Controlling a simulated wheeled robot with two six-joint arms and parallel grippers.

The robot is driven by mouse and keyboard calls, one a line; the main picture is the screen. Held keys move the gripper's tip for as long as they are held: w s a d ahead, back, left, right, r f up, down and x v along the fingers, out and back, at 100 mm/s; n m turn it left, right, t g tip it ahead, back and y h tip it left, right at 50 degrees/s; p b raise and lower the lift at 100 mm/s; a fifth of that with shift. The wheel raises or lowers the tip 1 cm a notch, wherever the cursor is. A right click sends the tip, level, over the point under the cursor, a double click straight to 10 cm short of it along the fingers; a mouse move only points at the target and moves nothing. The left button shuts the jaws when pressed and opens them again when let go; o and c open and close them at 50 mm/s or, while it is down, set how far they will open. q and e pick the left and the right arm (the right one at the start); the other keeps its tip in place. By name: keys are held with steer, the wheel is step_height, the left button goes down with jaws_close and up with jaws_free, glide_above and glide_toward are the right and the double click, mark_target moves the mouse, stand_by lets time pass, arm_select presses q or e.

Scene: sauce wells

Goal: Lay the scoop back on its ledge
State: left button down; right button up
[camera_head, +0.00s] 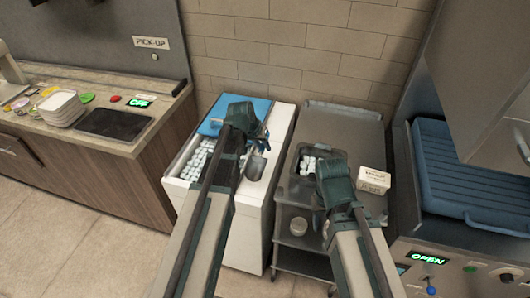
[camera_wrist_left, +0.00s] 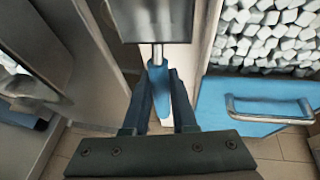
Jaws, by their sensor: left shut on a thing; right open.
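The scoop (camera_head: 256,166) has a grey metal bowl and a blue handle. My left gripper (camera_head: 258,138) holds it above the right side of the white ice bin (camera_head: 246,228). In the left wrist view, the blue handle (camera_wrist_left: 160,88) lies between the fingers of my left gripper (camera_wrist_left: 161,80), and the metal bowl (camera_wrist_left: 155,20) extends beyond them. I cannot make out the scoop's ledge clearly. My right gripper (camera_head: 332,178) is open over the steel cart (camera_head: 344,119); its fingertips are hard to see.
The bin's blue lid (camera_head: 213,122) is pushed back, with white ice (camera_head: 196,160) exposed. The cart has a well of ice (camera_head: 308,164), a small white labelled box (camera_head: 373,180) and a round container (camera_head: 298,226) below. A wooden counter (camera_head: 128,172) stands left and a blue-fronted machine (camera_head: 470,180) right.

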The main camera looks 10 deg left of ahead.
mark_target(263, 152)
arm_select(q)
steer(key=shift+f+b, duration=1.65)
steer(key=shift+f, duration=0.1)
steer(key=shift+f, duration=0.2)
steer(key=c, duration=0.7)
jaws_free()
steer(key=shift+r, duration=0.1)
steer(key=shift+r, duration=0.15)
steer(key=p+v, duration=1.1)
steer(key=v, duration=0.1)
steer(key=s+d+m+g+y, duration=0.1)
steer(key=s+d, duration=0.4)
steer(key=s, duration=0.1)
steer(key=s+d+f+m+g+y, duration=0.1)
steer(key=s+d+g, duration=0.1)
steer(key=s+d, duration=0.3)
steer(key=s+d+m+g+y, duration=0.1)
steer(key=s+d, duration=0.4)
steer(key=s, duration=0.3)
steer(key=shift+s+d+f+m+g+y, duration=0.3)
steer(key=shift+d+f+g+y, duration=0.05)
steer(key=shift+f+g+y, duration=0.05)
